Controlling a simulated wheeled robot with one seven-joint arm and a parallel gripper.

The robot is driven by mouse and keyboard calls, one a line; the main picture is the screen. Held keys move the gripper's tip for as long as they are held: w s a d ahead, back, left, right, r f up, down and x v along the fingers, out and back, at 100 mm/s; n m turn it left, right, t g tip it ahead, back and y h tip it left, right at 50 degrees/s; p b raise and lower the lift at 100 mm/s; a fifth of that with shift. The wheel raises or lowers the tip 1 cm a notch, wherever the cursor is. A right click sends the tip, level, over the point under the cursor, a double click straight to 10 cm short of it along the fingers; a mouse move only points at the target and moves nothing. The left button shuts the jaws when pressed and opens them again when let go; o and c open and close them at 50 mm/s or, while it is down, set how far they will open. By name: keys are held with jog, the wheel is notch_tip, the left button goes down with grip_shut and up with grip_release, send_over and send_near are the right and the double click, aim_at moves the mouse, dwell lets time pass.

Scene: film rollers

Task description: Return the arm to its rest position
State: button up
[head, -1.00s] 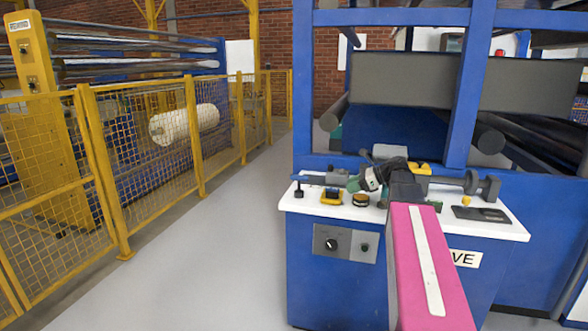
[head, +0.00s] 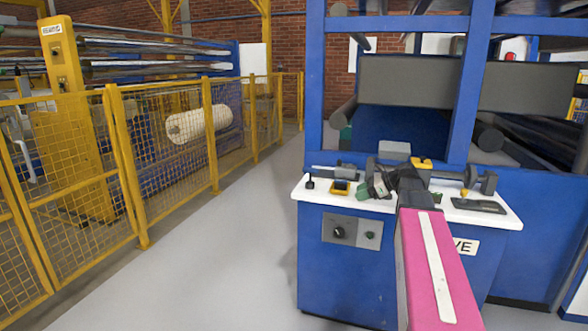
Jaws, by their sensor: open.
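My arm, with a pink link, reaches forward from the bottom right over the white worktop (head: 318,190) of the blue machine. My gripper (head: 372,190) is at the far end of the arm, just above or over the worktop among small items. It is small and partly mixed with the things behind it. I see nothing clearly held in it. A black and yellow item (head: 340,187) lies on the worktop left of the gripper. A flat black item (head: 478,205) lies on the right of the worktop.
The blue machine's frame (head: 315,90) and dark rollers stand behind the worktop. A panel with a knob (head: 351,232) is on the machine's front. A yellow mesh fence (head: 170,150) runs along the left, with a white roll (head: 198,124) behind it. The grey floor (head: 215,260) between is clear.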

jog(key=s+a+f+n+g+h, duration=0.1)
jog(key=s+a+f+n+h, duration=0.1)
jog(key=s+f+n, duration=0.4)
jog(key=s+a+f+n+g+h, duration=0.1)
jog(key=s+f+n+h, duration=0.4)
jog(key=f, duration=0.7)
jog(key=s+a+f+n+g+h, duration=0.1)
jog(key=s+a+f+n+h, duration=0.2)
jog(key=s+f+n, duration=0.4)
notch_tip(320, 180, down, 3)
jog(key=shift+s+a+n+g+h, duration=0.2)
jog(key=shift+s+n+g+h, duration=0.15)
jog(key=shift+n, duration=0.75)
